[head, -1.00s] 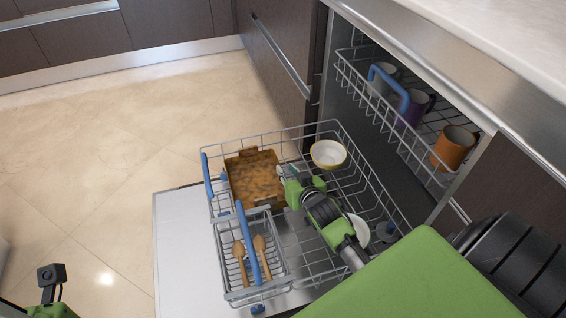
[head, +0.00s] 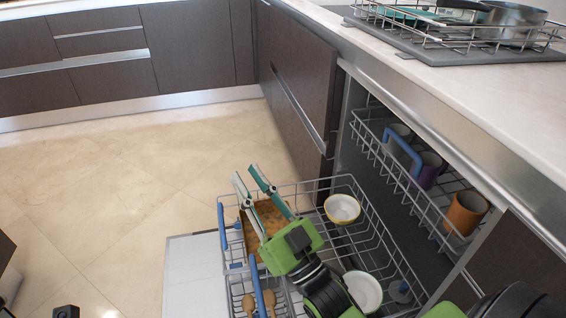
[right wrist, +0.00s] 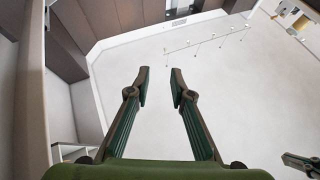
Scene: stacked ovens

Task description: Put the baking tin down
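The baking tin (head: 267,212), brown and stained inside, lies in the pulled-out lower dishwasher rack (head: 345,183), at its left end. My right gripper (head: 246,174) is raised above the tin, its fingers crossing in front of it in the head view. In the right wrist view this gripper (right wrist: 160,72) is open, with nothing between its fingers. What seems to be my left gripper (right wrist: 301,164) shows small at the right edge of the right wrist view. Its opening is unclear.
A yellow-rimmed bowl (head: 342,208) and a white dish (head: 362,290) sit in the lower rack, with wooden spoons (head: 269,300) in front. The upper rack holds several mugs, one orange (head: 466,213). A wire rack with pots (head: 515,20) stands on the counter. The floor at left is clear.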

